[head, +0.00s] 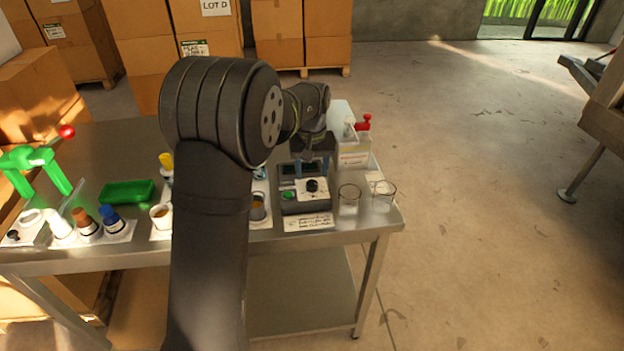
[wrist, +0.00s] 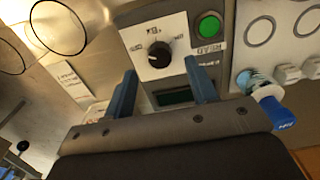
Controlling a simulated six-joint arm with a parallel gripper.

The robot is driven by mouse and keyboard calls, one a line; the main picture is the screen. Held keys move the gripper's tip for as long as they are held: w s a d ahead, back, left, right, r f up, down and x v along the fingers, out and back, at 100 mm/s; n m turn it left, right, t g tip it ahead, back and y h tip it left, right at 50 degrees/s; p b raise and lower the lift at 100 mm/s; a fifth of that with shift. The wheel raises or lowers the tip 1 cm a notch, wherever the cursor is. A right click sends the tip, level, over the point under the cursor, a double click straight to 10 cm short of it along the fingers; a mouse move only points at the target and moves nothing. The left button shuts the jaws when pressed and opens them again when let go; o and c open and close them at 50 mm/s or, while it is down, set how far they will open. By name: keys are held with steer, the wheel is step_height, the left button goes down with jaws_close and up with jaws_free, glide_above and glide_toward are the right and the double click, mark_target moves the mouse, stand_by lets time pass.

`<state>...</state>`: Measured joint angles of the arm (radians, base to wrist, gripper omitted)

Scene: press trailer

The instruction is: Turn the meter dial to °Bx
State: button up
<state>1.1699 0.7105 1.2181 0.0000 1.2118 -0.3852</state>
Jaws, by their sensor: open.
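The meter (head: 290,207) is a dark grey box on the metal table, with a white plate around its dial and a green button on its face. The black dial (head: 312,185) shows larger in the wrist view (wrist: 159,55), with small labels around it that are too blurred to read surely. I cannot tell which label the dial points to. My gripper (head: 312,168) is over the back part of the meter. In the wrist view its blue fingers (wrist: 162,83) are apart and empty, with the meter's dark screen (wrist: 175,97) between them and the dial beyond the tips.
Two glass beakers (head: 348,197) stand right of the meter. A white box with a red-topped bottle (head: 355,150) is behind them. Left on the table are a green tray (head: 126,193), several cups and bottles, and a green press (head: 32,160). A blue-capped bottle (wrist: 274,110) is close beside the meter.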

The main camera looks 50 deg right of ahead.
mark_target(312, 183)
steer(key=shift+f, duration=1.9)
steer(key=c, duration=1)
steer(key=m, duration=0.5)
steer(key=shift+m, duration=0.3)
steer(key=m, duration=0.6)
